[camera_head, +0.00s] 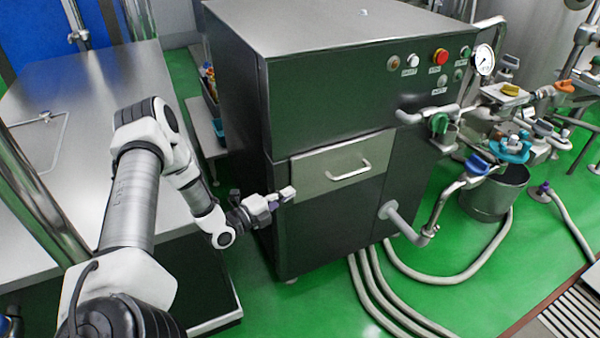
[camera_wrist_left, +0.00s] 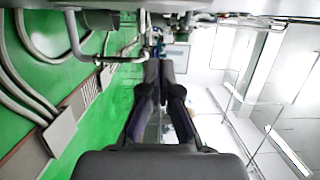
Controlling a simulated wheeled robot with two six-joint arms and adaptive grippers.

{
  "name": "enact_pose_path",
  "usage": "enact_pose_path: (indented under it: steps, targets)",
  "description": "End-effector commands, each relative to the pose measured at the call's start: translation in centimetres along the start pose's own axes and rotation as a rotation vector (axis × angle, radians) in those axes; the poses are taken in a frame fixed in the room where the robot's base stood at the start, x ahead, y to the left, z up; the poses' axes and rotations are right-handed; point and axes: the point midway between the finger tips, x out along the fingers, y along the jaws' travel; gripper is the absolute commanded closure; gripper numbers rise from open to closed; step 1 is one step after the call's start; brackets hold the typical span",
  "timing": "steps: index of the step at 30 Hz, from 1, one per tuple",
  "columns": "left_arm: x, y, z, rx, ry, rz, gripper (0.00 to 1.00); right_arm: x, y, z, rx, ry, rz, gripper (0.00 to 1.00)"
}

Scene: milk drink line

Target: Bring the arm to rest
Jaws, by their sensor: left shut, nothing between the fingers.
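My left arm comes in from the lower left in the head view. It is bent, with its elbow raised over the edge of the steel table. My left gripper (camera_head: 283,196) is in front of the left part of the dark steel cabinet, just below the left end of its drawer (camera_head: 335,172). I cannot tell whether it touches the cabinet. In the left wrist view the two dark fingers of the gripper (camera_wrist_left: 160,72) are together with nothing between them. My right gripper is in neither view.
The steel cabinet (camera_head: 330,95) has buttons and a gauge (camera_head: 483,60). Pipes and valves (camera_head: 510,148) stand at the right, with a metal bucket (camera_head: 495,195) below. Hoses (camera_head: 455,272) lie on the green floor. A steel table (camera_head: 80,85) stands at the left.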

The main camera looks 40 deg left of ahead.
Motion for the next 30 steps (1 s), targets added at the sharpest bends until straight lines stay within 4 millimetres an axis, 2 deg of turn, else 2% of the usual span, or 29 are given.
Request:
enact_pose_path:
  steps: [1, 6, 15, 17, 20, 22, 24, 26, 27, 29, 30]
  targets:
    - [-0.9, -0.5, 0.0, -0.001, -0.002, 0.003, 1.0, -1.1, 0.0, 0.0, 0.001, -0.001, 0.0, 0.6]
    - [-2.5, -0.1, 0.0, 0.0, 0.0, 0.001, 1.0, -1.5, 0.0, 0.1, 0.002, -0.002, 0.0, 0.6]
    - [-2.5, -0.3, -0.2, 0.001, 0.004, 0.002, 1.0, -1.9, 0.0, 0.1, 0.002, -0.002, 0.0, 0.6]
    - [-1.6, -1.1, -1.3, 0.008, 0.036, 0.006, 1.0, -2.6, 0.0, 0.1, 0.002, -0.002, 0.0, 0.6]
    - [0.8, -2.8, -5.9, 0.018, 0.152, 0.029, 1.0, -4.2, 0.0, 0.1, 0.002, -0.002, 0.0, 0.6]
    - [2.5, -3.6, -11.5, 0.0, 0.243, 0.096, 1.0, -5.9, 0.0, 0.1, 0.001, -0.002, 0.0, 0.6]
    - [2.7, -2.7, -17.7, -0.084, 0.299, 0.261, 1.0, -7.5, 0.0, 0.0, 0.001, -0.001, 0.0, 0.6]
    - [1.4, -1.0, -22.3, -0.217, 0.294, 0.458, 1.0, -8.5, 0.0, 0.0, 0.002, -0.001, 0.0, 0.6]
    - [-0.3, 0.2, -24.9, -0.321, 0.258, 0.605, 1.0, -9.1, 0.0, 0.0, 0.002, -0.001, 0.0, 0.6]
    - [-4.0, 2.1, -27.7, -0.483, 0.14, 0.835, 1.0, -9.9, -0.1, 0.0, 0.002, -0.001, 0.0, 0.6]
    - [-6.8, 3.2, -28.8, -0.587, 0.021, 0.971, 1.0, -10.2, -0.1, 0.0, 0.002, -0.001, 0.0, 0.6]
